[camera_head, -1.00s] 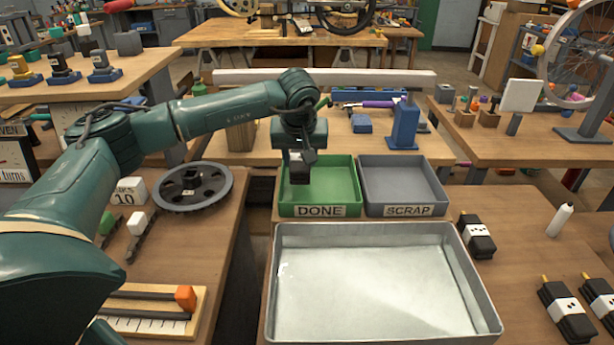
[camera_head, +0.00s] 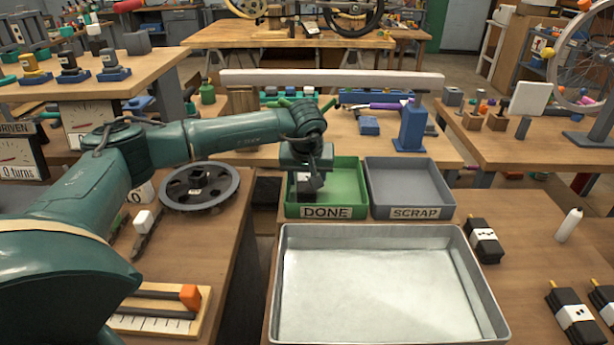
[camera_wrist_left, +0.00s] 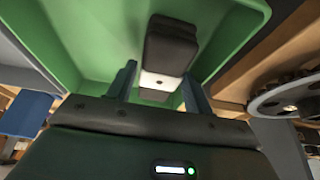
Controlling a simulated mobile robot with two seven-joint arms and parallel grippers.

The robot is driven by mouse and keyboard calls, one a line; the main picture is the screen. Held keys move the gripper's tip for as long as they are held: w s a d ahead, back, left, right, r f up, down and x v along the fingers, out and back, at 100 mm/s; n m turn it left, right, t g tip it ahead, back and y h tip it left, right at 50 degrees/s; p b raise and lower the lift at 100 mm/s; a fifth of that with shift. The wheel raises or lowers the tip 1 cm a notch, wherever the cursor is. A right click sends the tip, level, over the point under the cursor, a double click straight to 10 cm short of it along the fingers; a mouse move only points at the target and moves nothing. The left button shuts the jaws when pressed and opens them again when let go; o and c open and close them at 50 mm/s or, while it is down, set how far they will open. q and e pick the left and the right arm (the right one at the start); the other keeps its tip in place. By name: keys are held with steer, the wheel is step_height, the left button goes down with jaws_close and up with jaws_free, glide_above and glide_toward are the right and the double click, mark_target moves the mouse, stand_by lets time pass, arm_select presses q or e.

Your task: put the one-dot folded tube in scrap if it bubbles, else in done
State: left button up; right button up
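The one-dot folded tube (camera_wrist_left: 170,48) is black with a white band showing one dot. In the head view it shows as a dark block with a white patch (camera_head: 312,181), inside the green DONE tray (camera_head: 347,175). My left gripper (camera_head: 312,175) is low over the left part of this tray. In the left wrist view its fingers (camera_wrist_left: 160,85) stand apart on either side of the tube, with gaps showing beside the band, so it looks open. The grey SCRAP tray (camera_head: 409,180) holds nothing I can see. My right gripper is not in view.
A wide metal water tank (camera_head: 390,290) stands in front of the trays. More folded tubes (camera_head: 483,240) and a white bottle (camera_head: 569,225) are on the right bench. A dark wheel (camera_head: 200,187) lies on the left bench. A long pale beam (camera_head: 330,78) crosses behind the trays.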

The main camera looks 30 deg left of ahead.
arm_select(q)
steer(key=shift+r, duration=0.1)
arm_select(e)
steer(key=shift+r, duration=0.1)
arm_select(q)
steer(key=v, duration=1.2)
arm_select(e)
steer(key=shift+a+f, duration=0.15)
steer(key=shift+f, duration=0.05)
arm_select(q)
steer(key=shift+w+r+p, duration=0.1)
steer(key=shift+p, duration=0.2)
